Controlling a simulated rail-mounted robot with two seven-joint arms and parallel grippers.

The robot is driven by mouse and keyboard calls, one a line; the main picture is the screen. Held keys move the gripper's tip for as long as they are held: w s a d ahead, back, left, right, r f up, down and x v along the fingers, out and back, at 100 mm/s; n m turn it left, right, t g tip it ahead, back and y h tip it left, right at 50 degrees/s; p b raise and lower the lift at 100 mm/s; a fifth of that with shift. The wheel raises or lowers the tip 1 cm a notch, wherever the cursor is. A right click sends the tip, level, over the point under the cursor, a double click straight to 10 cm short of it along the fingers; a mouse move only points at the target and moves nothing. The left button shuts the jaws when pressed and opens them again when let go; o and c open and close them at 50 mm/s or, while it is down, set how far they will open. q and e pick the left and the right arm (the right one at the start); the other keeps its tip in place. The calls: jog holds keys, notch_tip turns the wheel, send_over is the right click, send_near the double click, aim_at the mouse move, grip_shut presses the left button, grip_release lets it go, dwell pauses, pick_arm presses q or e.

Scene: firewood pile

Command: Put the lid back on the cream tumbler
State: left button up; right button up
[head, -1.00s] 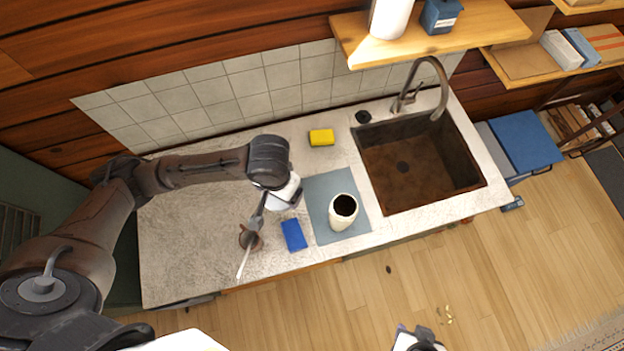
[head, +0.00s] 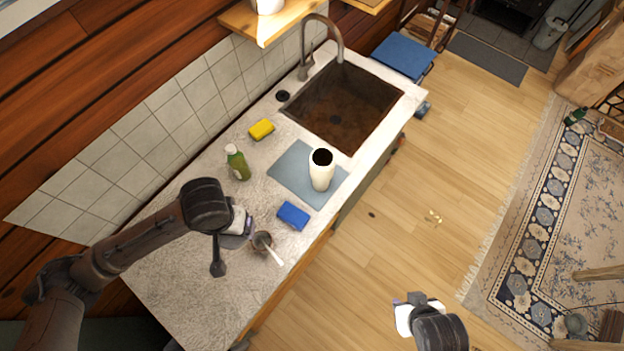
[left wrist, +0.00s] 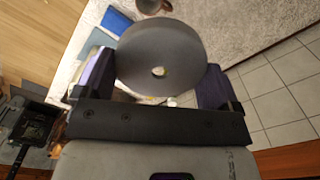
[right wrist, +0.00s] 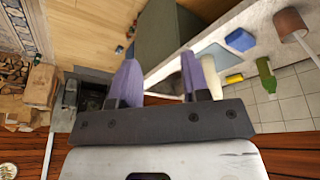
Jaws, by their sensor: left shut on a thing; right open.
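The cream tumbler (head: 321,175) stands upright on a blue-grey mat (head: 285,172) on the counter, its dark mouth uncovered. It also shows partly behind a finger in the right wrist view (right wrist: 207,82). My left gripper (head: 238,226) is over the counter, left of the tumbler and apart from it.
A blue sponge (head: 293,215) lies between the left gripper and the tumbler. A brown cup (head: 262,241) with a pale handle sticking out is beside the left gripper. A green bottle (head: 237,163) and yellow sponge (head: 261,129) are behind. The sink (head: 345,105) lies beyond the mat.

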aim_at(323, 172)
jog(key=shift+w, duration=0.1)
